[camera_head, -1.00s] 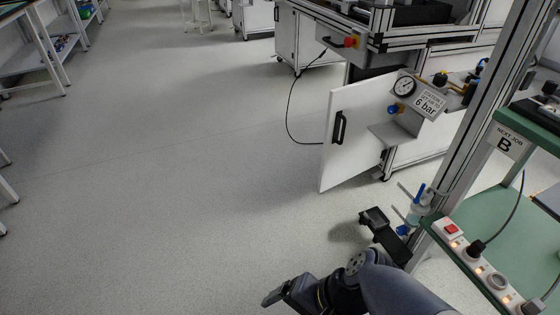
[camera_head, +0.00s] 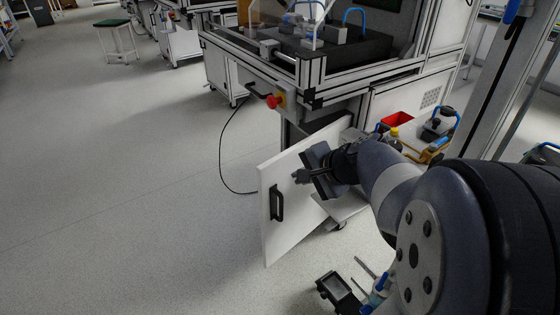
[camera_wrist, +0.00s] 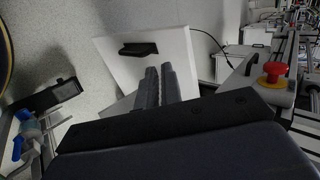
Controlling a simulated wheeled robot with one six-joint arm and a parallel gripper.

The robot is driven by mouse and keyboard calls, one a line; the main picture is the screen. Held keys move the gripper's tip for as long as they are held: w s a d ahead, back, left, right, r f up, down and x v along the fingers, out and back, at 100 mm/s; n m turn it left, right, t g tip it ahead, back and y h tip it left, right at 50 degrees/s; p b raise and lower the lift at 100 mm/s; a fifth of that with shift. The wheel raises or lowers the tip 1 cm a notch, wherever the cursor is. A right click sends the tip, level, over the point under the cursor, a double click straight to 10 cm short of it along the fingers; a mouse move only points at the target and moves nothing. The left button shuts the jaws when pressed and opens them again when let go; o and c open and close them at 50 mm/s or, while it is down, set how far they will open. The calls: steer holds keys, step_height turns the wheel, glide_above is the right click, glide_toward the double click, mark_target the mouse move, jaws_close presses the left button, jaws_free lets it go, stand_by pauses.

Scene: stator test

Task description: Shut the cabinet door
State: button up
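The cabinet door (camera_head: 290,235) is a white panel that stands open, swung out from the workbench cabinet into the aisle. Its black handle (camera_head: 277,202) faces left. My gripper (camera_head: 298,177) is up at the upper part of the door, to the right of and above the handle. I cannot tell whether it touches the panel. In the wrist view the fingers (camera_wrist: 160,78) lie side by side, closed with nothing between them. The door (camera_wrist: 182,45) and its handle (camera_wrist: 138,49) show beyond them. My arm hides the door's right part and hinge side.
A red emergency button (camera_head: 277,100) sits on the bench frame above the door. A black cable (camera_head: 222,160) hangs to the floor on the left. A metal upright (camera_head: 490,85) stands at right. The floor (camera_head: 130,210) left of the door is clear.

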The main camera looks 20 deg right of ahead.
mark_target(263, 176)
steer(key=b+x, duration=0.3)
steer(key=x, duration=0.7)
steer(key=shift+s+a+f+b, duration=0.15)
steer(key=shift+f+b, duration=0.05)
steer(key=shift+b, duration=0.2)
jaws_close()
steer(key=shift+w+a+r, duration=0.15)
steer(key=shift+w+a, duration=0.15)
steer(key=shift+w, duration=0.25)
steer(key=shift+w+a+r, duration=0.1)
steer(key=shift+w+a, duration=0.15)
steer(key=shift+w, duration=0.3)
steer(key=shift+w+a, duration=0.3)
steer(key=shift+w, duration=0.3)
steer(key=shift+w+r, duration=0.1)
